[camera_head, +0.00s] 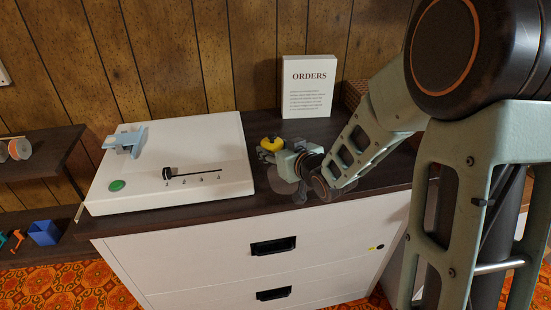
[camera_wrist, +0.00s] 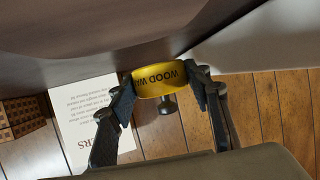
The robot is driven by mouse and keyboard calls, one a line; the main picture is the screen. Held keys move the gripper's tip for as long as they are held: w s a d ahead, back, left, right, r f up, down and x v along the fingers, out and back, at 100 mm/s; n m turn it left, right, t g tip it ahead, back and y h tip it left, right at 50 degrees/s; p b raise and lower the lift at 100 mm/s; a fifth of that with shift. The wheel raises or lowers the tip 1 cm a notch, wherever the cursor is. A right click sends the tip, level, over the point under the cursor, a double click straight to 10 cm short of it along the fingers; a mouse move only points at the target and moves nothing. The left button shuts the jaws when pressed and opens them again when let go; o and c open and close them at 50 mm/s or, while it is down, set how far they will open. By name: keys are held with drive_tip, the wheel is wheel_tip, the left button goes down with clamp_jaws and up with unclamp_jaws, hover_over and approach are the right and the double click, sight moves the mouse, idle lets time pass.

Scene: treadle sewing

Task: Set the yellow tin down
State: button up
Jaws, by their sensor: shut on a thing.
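In the wrist view the tin (camera_wrist: 158,80) shows black lettering that begins "WOOD WA". My gripper (camera_wrist: 163,86) is shut on the tin, with one dark finger on each side. In the head view my gripper (camera_head: 274,152) reaches it from the right. The tin's underside is hidden, so I cannot tell whether it touches the top. A small dark knob-like thing (camera_wrist: 167,104) shows just beyond the tin.
The white machine (camera_head: 170,165) with a slider and green button stands left of the tin. The white orders card (camera_head: 307,86) stands upright behind, to the right. A brown woven box (camera_head: 354,94) is partly hidden by my arm. The panelled wall (camera_head: 230,40) closes the back.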

wheel_tip(320, 180, down, 2)
drive_tip(key=shift+f, duration=0.1)
drive_tip(key=shift+f+b, duration=0.15)
drive_tip(key=shift+b, duration=0.25)
drive_tip(key=o, duration=1.2)
drive_tip(key=shift+o, duration=0.2)
